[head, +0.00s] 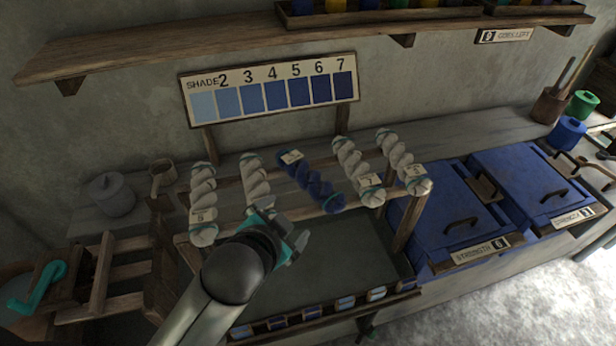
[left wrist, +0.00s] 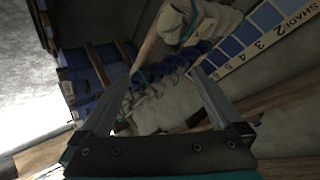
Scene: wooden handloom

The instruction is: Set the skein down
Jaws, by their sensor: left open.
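A dark blue twisted skein (head: 312,180) with a paper tag lies slanted across the wooden rack, between pale skeins. A pale skein (head: 256,180) is left of it, and a tagged one (head: 203,205) is at the far left. Two more tagged pale skeins (head: 358,170) (head: 403,162) are at the right. My left gripper (head: 283,232) is open, just in front of the rack, below the blue skein. In the left wrist view its two fingers (left wrist: 157,88) are spread; blue yarn (left wrist: 172,72) and pale skeins show beyond them. I see nothing held. My right gripper is out of view.
A shade board (head: 270,90) stands behind the rack. Blue lidded vats (head: 450,210) are at the right. A tray (head: 330,255) lies below the rack, and a teal crank (head: 40,285) is at the far left. A shelf (head: 200,40) runs above.

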